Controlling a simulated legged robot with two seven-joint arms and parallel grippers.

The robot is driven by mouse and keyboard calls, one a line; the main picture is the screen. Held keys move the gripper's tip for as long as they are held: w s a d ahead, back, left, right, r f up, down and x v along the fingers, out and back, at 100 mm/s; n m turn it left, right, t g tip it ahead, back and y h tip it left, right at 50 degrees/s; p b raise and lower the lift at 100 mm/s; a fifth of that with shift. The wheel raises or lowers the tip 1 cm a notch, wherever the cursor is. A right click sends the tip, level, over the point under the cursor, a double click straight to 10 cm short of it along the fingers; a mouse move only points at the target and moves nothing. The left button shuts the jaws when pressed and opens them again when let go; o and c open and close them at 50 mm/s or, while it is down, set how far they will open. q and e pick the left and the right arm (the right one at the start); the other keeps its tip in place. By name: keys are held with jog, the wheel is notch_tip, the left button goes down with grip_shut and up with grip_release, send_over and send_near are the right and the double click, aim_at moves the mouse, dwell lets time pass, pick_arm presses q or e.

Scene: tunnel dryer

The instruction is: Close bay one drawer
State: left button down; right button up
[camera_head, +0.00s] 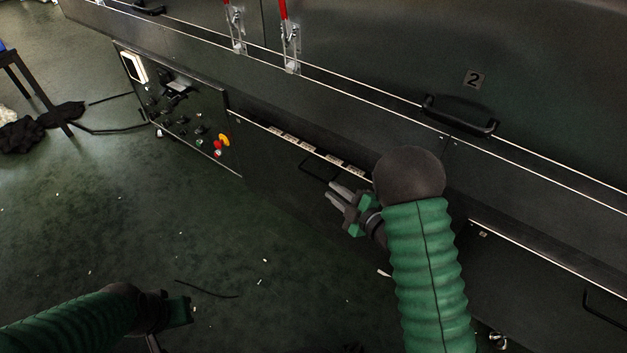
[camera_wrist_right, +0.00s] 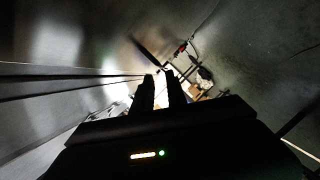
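The dark drawer front (camera_head: 275,160) sits low on the dryer, right of the control panel. Several pale labels lie along its top edge, and it has a black loop handle (camera_head: 318,170). How far the drawer stands out is hard to tell. My right gripper (camera_head: 336,194) is close to the handle's lower right, with its two grey fingers apart and nothing between them. In the right wrist view its dark fingers (camera_wrist_right: 160,92) also show a narrow gap. My left gripper (camera_head: 180,310) is low at the left, over the floor; its fingers are unclear.
The control panel (camera_head: 180,105) has red and yellow buttons. Another lower front (camera_head: 540,290) is at the right. A dark table (camera_head: 35,85) stands far left. The floor before the dryer is mostly clear.

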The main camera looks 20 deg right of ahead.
aim_at(315, 176)
jog(key=b+x, duration=0.3)
jog(key=x, duration=0.6)
jog(key=shift+w+f, duration=0.1)
jog(key=shift+f, duration=0.05)
jog(key=shift+w, duration=0.3)
grip_shut()
dwell(0.7)
